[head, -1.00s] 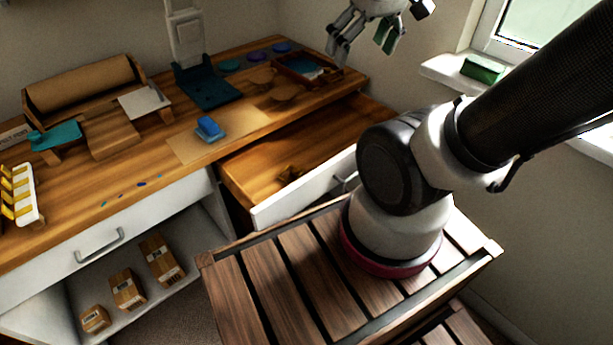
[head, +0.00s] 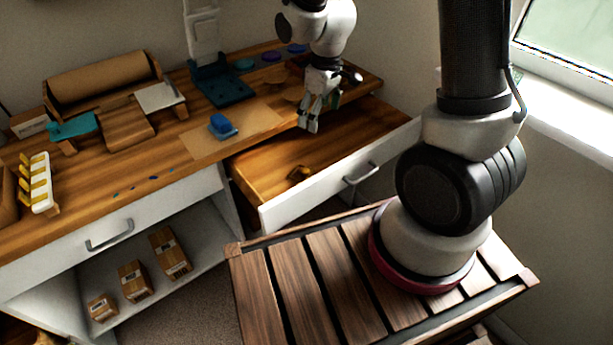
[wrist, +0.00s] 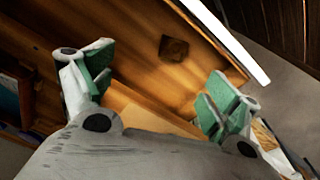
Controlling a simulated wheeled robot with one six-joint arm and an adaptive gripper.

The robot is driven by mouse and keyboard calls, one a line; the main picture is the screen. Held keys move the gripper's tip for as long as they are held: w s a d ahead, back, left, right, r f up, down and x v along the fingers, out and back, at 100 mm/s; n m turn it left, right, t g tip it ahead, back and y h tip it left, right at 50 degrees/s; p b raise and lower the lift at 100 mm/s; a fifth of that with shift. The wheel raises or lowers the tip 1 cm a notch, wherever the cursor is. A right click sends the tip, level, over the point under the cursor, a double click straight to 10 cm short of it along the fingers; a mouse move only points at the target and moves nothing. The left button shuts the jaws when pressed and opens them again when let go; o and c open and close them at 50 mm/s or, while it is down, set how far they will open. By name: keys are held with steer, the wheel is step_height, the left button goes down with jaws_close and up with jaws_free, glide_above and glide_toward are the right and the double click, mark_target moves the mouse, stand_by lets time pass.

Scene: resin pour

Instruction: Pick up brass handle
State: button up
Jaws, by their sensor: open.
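A small brown-gold piece, which looks like the brass handle (head: 298,173), lies inside the open wooden drawer (head: 262,182) near its front left. In the wrist view the same piece (wrist: 174,48) is a dark, roughly square shape on the drawer floor, beyond my fingers and between them sideways. My gripper (head: 314,112) is above the back part of the drawer, apart from the handle. In the wrist view my gripper (wrist: 155,88) has its green-padded fingers spread wide with nothing between them. The handle's fine shape is too dark to tell.
The drawer's white front panel (head: 330,188) stands between the handle and my slatted wooden base. The worktop (head: 165,165) holds a blue block (head: 222,126), a teal stand (head: 222,84) and a paper roll (head: 103,82). Cardboard boxes (head: 170,253) sit on the shelf below.

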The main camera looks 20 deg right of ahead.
mark_target(305, 170)
steer(key=a+f+n, duration=0.1)
steer(key=f, duration=0.3)
steer(key=a+f, duration=0.1)
steer(key=f, duration=0.3)
steer(key=a+f+n+g, duration=0.1)
steer(key=f, duration=0.3)
steer(key=shift+a+n, duration=0.3)
steer(key=shift+a, duration=0.05)
step_height(305, 170, down, 8)
steer(key=shift+s+a+f, duration=0.1)
steer(key=shift+c, duration=0.5)
steer(key=c, duration=1.1)
